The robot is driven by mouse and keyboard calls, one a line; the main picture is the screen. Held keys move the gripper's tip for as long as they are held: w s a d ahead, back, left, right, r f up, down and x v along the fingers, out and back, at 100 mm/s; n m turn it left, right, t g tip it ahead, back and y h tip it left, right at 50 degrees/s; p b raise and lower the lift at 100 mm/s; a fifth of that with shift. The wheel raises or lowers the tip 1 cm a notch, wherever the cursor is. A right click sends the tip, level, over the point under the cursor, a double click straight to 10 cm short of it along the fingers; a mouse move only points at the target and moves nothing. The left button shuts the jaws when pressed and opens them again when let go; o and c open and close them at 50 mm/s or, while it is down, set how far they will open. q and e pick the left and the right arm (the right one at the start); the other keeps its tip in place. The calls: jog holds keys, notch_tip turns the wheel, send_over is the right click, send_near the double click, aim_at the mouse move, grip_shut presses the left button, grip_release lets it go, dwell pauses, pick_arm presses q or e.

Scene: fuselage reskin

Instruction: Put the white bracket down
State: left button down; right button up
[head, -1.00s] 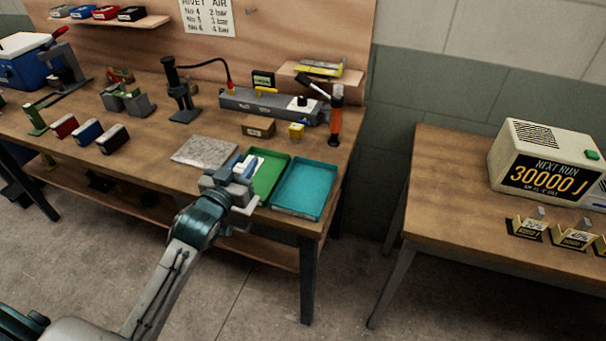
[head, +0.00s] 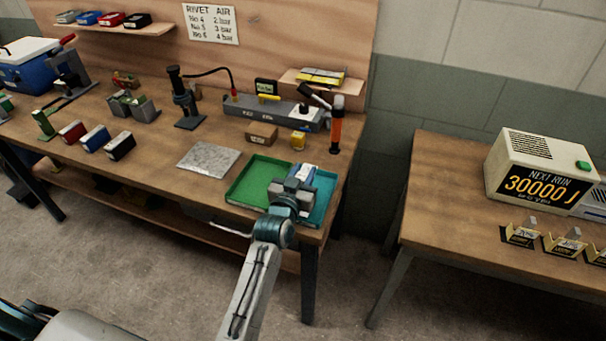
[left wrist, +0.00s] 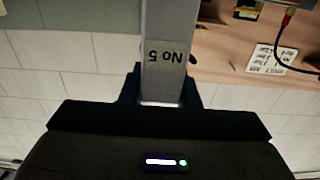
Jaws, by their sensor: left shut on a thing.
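My left gripper (head: 292,190) is over the teal tray (head: 322,200), near the table's front right corner. It is shut on a pale and blue piece (head: 303,172). In the left wrist view this piece (left wrist: 165,50) shows a pale grey face marked "No 5", upside down, and dark blue beside it. I cannot make out a bracket shape, so I cannot tell if it is the white bracket. Whether the piece touches the tray is hidden by the gripper. The green tray (head: 250,182) just left of it looks empty. My right gripper is not in view.
A grey plate (head: 208,159) lies left of the trays. Red, blue and black boxes (head: 95,138) stand farther left. Behind the trays are a brown box (head: 261,134), a yellow box (head: 298,140) and an orange-handled tool (head: 336,128). A gap separates the right table (head: 450,190).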

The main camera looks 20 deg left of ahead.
pick_arm(q)
jog(key=shift+f, duration=0.8)
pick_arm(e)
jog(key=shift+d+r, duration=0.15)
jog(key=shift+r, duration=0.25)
pick_arm(q)
jog(key=shift+f, duration=0.1)
jog(key=shift+f, duration=0.15)
jog(key=c, duration=1.1)
grip_release()
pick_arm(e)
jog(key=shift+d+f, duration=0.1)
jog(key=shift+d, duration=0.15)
pick_arm(q)
jog(key=shift+s+a+b, duration=0.15)
jog(key=shift+s+b, duration=0.85)
jog(key=shift+s, duration=2.05)
jog(key=shift+s+a+b, duration=0.1)
jog(key=shift+s+b, duration=0.85)
jog(key=shift+s, duration=2.05)
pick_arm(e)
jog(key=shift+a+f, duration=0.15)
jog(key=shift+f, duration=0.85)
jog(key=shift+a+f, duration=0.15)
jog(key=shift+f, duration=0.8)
